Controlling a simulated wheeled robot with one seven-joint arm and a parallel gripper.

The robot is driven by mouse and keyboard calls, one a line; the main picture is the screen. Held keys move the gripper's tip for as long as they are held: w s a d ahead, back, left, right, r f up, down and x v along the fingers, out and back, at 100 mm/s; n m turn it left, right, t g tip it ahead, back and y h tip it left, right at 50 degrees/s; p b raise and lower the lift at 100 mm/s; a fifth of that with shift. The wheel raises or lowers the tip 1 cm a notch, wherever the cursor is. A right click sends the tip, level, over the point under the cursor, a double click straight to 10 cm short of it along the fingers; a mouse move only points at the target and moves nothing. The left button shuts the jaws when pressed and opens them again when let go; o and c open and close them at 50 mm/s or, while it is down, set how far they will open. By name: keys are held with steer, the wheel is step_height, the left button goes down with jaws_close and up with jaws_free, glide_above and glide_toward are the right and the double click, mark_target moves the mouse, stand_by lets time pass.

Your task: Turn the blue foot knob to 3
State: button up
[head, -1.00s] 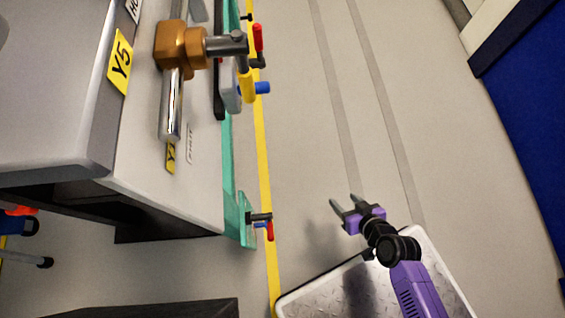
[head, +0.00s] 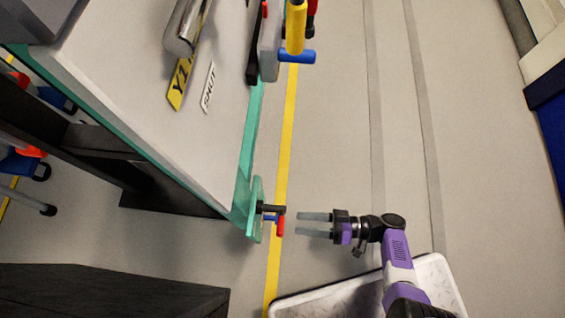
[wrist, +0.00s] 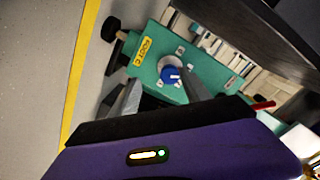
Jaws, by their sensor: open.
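The blue foot knob (wrist: 170,75) shows in the wrist view on a grey round dial on a green plate (wrist: 150,62) with a yellow label. A white pointer mark is on the knob; the small tags around the dial are too small to read. In the head view the knob (head: 270,218) is a small blue bit on the green plate at the table's lower corner, between a dark peg and a red handle. My gripper (head: 313,224) is open and empty, its fingers pointing left at the plate, a short gap away. In the wrist view the fingers flank the knob's line, apart from it.
A red handle (head: 281,226) and a dark peg (head: 271,208) stick out beside the knob. A black knob (wrist: 109,27) stands at the plate's far corner in the wrist view. The floor (head: 340,130) right of the yellow line is clear.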

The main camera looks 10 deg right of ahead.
mark_target(273, 218)
steer(key=shift+n+y, duration=0.3)
steer(key=shift+y, duration=0.2)
steer(key=x, duration=0.2)
steer(key=r+x, duration=0.1)
steer(key=x, duration=0.5)
steer(key=shift+w+d+r, duration=0.1)
steer(key=shift+w+r, duration=0.05)
steer(key=shift+r, duration=0.15)
jaws_close()
